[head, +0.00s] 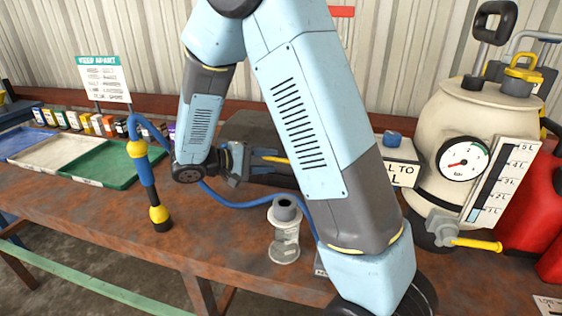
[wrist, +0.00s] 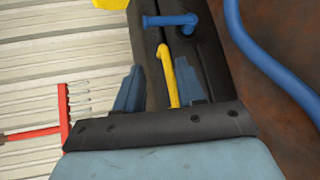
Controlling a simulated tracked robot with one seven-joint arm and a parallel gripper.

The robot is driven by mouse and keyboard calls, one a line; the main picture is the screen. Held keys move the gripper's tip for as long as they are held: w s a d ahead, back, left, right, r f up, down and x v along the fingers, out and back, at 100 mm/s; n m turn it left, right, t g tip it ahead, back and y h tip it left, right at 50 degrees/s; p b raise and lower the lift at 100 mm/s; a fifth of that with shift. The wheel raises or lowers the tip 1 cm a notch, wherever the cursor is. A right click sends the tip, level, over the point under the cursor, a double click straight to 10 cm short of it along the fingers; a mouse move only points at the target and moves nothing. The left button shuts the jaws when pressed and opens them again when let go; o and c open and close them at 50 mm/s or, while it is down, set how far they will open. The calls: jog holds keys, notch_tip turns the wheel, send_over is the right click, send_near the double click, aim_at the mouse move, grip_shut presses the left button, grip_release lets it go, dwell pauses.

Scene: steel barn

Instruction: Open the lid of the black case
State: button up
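The black case (head: 250,128) lies on the rusty bench in the head view, partly hidden behind my arm. Its lid looks closed. In the wrist view the case (wrist: 207,55) runs up the picture, with a seam along its length. A yellow bar with a bent end (wrist: 164,58) lies along the seam; it also shows in the head view (head: 274,159). A blue handle-like piece (wrist: 170,20) sits further along the case. My gripper (wrist: 158,82) is open, its two blue-grey fingers apart with the yellow bar between them. I cannot tell whether they touch the case.
A blue hose (head: 235,203) runs along the bench to a blue and yellow wand (head: 148,185). A grey spool-like cylinder (head: 285,235) stands near the front edge. A cream tank with a gauge (head: 470,125) stands right; trays (head: 105,160) and small boxes are left.

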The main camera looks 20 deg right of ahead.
aim_at(281, 159)
jog(key=shift+n+t+h, duration=0.4)
jog(key=shift+t, duration=0.4)
jog(key=shift+w+d+f, duration=0.45)
jog(key=shift+w+d, duration=0.05)
jog(key=shift+d, duration=0.35)
jog(key=shift+w+d+f, duration=0.5)
jog(key=shift+w+d, duration=0.05)
jog(key=shift+d, duration=0.35)
jog(key=shift+w+d+f, duration=0.45)
jog(key=shift+w+d, duration=0.05)
jog(key=shift+d, duration=0.35)
jog(key=shift+c, duration=0.3)
grip_shut()
jog(key=shift+s, duration=0.1)
